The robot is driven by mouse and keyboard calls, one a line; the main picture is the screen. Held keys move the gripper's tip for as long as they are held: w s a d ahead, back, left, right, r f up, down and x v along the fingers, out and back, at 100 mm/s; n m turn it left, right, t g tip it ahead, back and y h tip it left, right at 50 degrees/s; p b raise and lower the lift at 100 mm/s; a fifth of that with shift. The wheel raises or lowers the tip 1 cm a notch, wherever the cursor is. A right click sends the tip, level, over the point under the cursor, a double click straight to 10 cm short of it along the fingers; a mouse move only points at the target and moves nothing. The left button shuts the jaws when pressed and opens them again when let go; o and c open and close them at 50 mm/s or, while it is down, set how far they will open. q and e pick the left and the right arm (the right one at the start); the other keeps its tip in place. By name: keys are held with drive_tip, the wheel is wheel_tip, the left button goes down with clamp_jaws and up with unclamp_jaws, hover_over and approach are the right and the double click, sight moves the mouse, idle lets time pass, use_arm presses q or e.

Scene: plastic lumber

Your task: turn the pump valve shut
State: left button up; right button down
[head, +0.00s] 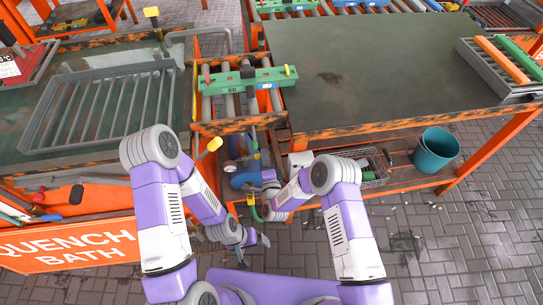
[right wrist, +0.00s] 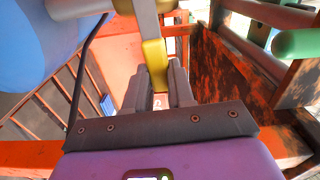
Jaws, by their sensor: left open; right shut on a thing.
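The pump valve's yellow handle (right wrist: 153,52) shows in the right wrist view, joined to a pale grey part above it. My right gripper (right wrist: 158,78) is shut on this handle, one dark finger on each side. In the head view, my right wrist is beside the blue pump piping (head: 245,181) under the roller section, and the handle between the fingers is hidden or too small to tell there. My left gripper (head: 251,250) is open and empty, low in the head view above the paved floor.
An orange frame surrounds the piping. A green workbench (head: 380,70) stands right, with a teal bucket (head: 437,149) and a wire basket (head: 372,168) beneath. A grey rack (head: 105,105) and quench bath sign (head: 70,245) are left. Paving at lower right is mostly free.

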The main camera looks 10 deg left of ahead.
drive_tip(key=shift+a+f+m, duration=0.1)
drive_tip(key=shift+f+m, duration=0.2)
drive_tip(key=shift+s, duration=0.1)
drive_tip(key=c, duration=1)
unclamp_jaws()
drive_tip(key=shift+o, duration=0.2)
drive_tip(key=p+v, duration=0.2)
drive_tip(key=v, duration=0.5)
drive_tip(key=shift+s, duration=0.25)
